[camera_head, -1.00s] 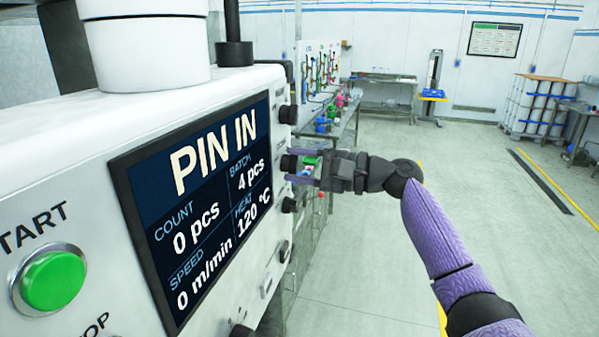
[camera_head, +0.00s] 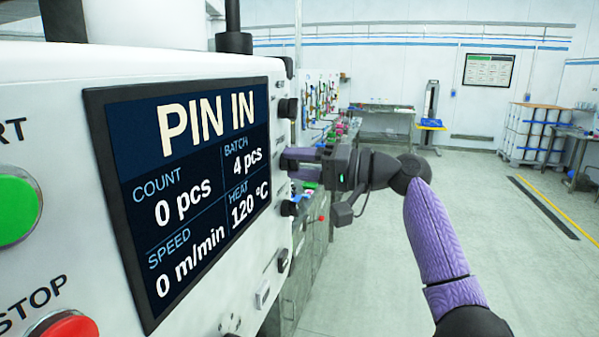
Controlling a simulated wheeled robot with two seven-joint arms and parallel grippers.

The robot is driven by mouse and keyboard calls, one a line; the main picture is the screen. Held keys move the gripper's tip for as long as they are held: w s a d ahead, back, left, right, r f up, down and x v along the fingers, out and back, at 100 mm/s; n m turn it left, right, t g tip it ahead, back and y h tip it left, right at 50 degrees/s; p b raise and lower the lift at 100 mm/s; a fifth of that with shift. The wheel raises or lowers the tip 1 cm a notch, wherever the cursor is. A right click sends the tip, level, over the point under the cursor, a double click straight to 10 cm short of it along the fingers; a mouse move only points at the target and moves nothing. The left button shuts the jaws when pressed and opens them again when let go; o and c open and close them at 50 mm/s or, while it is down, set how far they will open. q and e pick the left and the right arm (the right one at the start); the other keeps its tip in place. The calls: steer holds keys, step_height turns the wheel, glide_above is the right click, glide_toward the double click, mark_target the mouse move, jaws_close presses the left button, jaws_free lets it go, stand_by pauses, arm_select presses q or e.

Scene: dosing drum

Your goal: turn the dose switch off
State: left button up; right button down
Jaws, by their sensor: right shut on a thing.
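The white machine panel (camera_head: 180,66) fills the left. Its screen (camera_head: 185,190) reads PIN IN, count 0 pcs, batch 4 pcs, speed 0 m/min, heat 120 °C. A column of dark knobs runs down the panel's right edge, with an upper knob (camera_head: 288,108) and a lower knob (camera_head: 288,208). My right gripper (camera_head: 290,163) is at this edge between those two, its purple fingers shut on a small dark knob that they mostly hide. I cannot read which control is the dose switch. My left gripper is not in view.
A green START button (camera_head: 14,208) and a red STOP button (camera_head: 66,327) sit left of the screen. Behind stand a bench with colourful fittings (camera_head: 322,95) and a pallet of white drums (camera_head: 532,130).

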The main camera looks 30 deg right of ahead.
steer(key=shift+f+n, duration=0.1)
steer(key=shift+n, duration=0.4)
steer(key=shift+c, duration=1)
jaws_free()
steer(key=shift+s+d+b, duration=0.2)
steer(key=shift+b, duration=0.2)
steer(key=b+v, duration=0.3)
steer(key=v, duration=0.6)
steer(key=shift+d, duration=0.1)
